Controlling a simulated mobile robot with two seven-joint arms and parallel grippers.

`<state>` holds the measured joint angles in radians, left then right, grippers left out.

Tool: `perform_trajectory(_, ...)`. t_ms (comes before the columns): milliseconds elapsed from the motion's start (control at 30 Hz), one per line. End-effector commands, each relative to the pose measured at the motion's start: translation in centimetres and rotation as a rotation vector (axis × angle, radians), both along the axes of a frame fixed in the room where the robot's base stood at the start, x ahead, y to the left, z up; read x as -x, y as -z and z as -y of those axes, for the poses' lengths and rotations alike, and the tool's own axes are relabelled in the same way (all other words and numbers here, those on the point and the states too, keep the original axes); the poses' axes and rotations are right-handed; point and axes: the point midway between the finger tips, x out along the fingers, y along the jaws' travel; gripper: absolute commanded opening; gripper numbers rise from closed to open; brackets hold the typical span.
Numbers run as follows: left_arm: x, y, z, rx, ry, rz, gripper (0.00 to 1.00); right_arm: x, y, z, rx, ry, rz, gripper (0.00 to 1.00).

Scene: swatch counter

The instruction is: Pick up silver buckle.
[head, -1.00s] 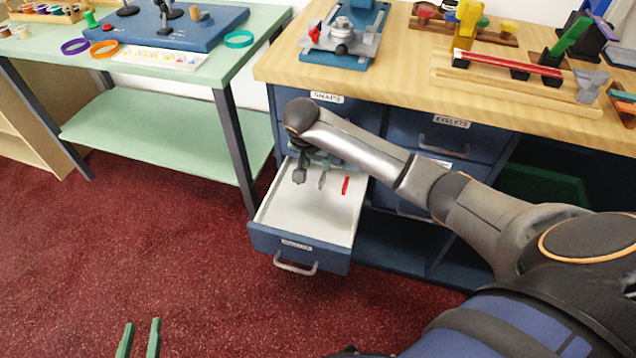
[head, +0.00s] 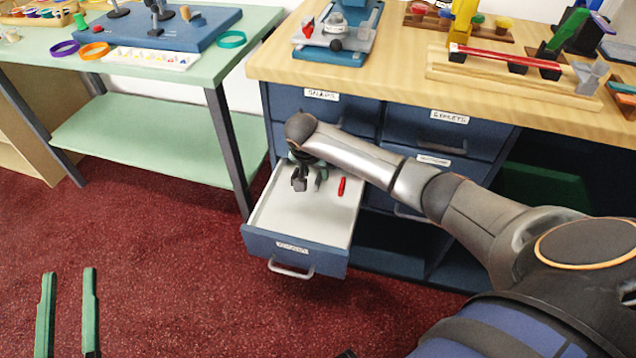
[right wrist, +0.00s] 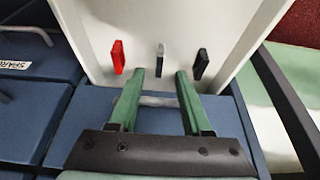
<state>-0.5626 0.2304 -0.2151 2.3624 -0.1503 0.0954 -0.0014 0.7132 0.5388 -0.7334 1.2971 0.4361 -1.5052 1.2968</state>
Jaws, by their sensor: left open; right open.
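The silver buckle (right wrist: 160,58) is a small grey piece in the open drawer (head: 297,215). In the right wrist view it lies between a red piece (right wrist: 117,57) and a black piece (right wrist: 201,64). My right gripper (right wrist: 160,73) is open and empty, with green fingers. In that view the buckle appears just beyond the gap between its fingertips, not held. In the head view my right arm reaches over the back of the drawer, and the buckle is hard to make out beside the gripper. My left gripper (head: 67,272) is open and empty over the red carpet.
The drawer sticks out from a blue cabinet under a wooden counter (head: 410,70) with fixtures on top. The red piece also shows in the head view (head: 341,186). A green table (head: 225,75) stands to the left. Carpet in front is clear.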

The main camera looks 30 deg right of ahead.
Motion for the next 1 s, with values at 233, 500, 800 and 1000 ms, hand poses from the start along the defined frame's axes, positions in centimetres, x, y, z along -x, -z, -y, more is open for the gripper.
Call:
perform_trajectory(233, 2.0, -5.0, 0.5, -0.002, 0.039, 0.233, 0.43, -0.6, 1.7, 0.8, 0.0, 0.0, 0.0, 0.49)
perform_trajectory(500, 4.9, -9.3, 1.0, -0.004, 0.082, 0.454, 0.43, -1.1, 3.3, 1.4, 0.001, -0.001, 0.0, 0.49)
perform_trajectory(800, 5.9, -10.5, 1.2, -0.006, 0.096, 0.517, 0.43, -1.2, 3.7, 1.5, 0.0, -0.001, 0.001, 0.49)
perform_trajectory(1000, 5.9, -10.5, 1.2, -0.006, 0.095, 0.515, 0.43, -1.2, 3.7, 1.5, 0.0, -0.001, 0.001, 0.39)
